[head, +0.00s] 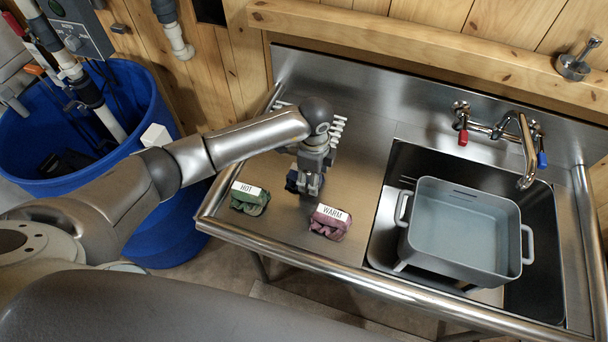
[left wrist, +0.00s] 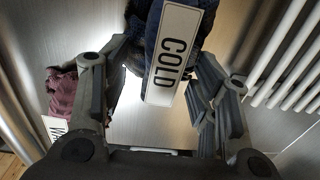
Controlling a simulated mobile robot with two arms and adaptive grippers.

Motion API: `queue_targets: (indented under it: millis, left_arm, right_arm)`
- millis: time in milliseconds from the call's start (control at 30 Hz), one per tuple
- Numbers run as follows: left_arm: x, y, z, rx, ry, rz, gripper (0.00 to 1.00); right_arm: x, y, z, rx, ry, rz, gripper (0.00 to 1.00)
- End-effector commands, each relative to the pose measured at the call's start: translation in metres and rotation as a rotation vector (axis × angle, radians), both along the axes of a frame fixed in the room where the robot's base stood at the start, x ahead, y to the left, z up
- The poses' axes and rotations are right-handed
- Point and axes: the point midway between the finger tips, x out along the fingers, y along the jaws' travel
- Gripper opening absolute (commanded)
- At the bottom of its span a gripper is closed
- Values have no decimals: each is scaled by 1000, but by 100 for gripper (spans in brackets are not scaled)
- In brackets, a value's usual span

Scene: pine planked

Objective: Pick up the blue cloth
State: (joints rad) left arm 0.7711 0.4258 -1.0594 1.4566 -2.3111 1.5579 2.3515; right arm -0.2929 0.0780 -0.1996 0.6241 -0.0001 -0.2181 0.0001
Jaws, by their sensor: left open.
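The blue cloth (head: 291,181) is dark navy and mostly hidden behind my left gripper (head: 310,184) in the head view. In the left wrist view the blue cloth (left wrist: 140,30) is bunched up, with a white tag reading COLD (left wrist: 178,48) facing the camera. The left gripper's fingers (left wrist: 160,95) are apart, one on each side of the cloth and tag. The gripper points down over the steel counter. I cannot tell whether a finger touches the cloth. My right gripper is in neither view.
A green cloth tagged HOT (head: 248,199) and a maroon cloth tagged WARM (head: 329,222) lie near the counter's front edge. A white rack (head: 338,128) stands behind the gripper. A grey basin (head: 465,228) sits in the sink at right. A blue barrel (head: 170,225) stands left.

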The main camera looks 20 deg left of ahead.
Motion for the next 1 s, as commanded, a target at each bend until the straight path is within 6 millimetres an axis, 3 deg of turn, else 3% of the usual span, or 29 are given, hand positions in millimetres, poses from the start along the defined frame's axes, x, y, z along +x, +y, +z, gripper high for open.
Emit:
queue_targets:
  millis: [67,433,767,1000]
  left_arm:
    - [0,0,0,0,0,0,54]
    - [0,0,1,0,0,0,6]
    - [1,0,3,-1,-2,0,6]
    - [2,0,25,-2,-7,-1,6]
  right_arm:
    - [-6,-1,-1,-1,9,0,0]
    - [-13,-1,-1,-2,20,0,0]
    - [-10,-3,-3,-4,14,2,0]
    - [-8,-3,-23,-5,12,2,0]
